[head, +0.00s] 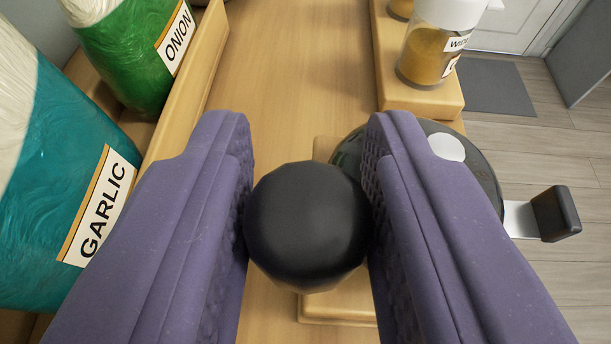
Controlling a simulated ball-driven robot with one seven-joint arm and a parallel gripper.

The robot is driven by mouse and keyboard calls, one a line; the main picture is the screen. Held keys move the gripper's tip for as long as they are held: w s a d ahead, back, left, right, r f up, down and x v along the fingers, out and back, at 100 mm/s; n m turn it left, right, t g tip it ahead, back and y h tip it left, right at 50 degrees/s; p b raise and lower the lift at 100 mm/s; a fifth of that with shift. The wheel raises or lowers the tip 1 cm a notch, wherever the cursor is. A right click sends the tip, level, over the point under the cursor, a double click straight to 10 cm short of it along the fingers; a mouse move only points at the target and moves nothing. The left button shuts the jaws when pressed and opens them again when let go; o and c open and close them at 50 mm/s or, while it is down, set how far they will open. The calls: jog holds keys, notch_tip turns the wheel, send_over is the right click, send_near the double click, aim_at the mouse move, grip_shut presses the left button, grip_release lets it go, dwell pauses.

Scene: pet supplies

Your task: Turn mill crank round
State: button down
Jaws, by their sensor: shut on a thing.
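My gripper (309,140) has its two purple padded fingers on either side of a round black knob (307,222), shut on it. The knob looks like the handle of the mill crank. It is seen from above and hides what is directly beneath it, so the crank arm does not show. A light wooden block (340,308) shows below the knob, partly hidden by the right finger. A dark, glossy round body (470,160) lies behind the right finger, with a pale patch on top. I cannot tell how it joins the knob.
A metal strip with a black grip (556,213) sticks out right of the round body. Wrapped bags marked GARLIC (60,170) and ONION (135,60) stand left behind a wooden rail (195,85). A spice jar (428,50) stands on a wooden ledge. The wooden counter (295,60) ahead is clear.

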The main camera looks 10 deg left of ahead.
jog(key=shift+w+a, duration=0.1)
jog(key=shift+w, duration=0.05)
dwell(0.3)
jog(key=c, duration=0.8)
grip_release()
jog(key=v, duration=0.8)
jog(key=shift+f, duration=0.1)
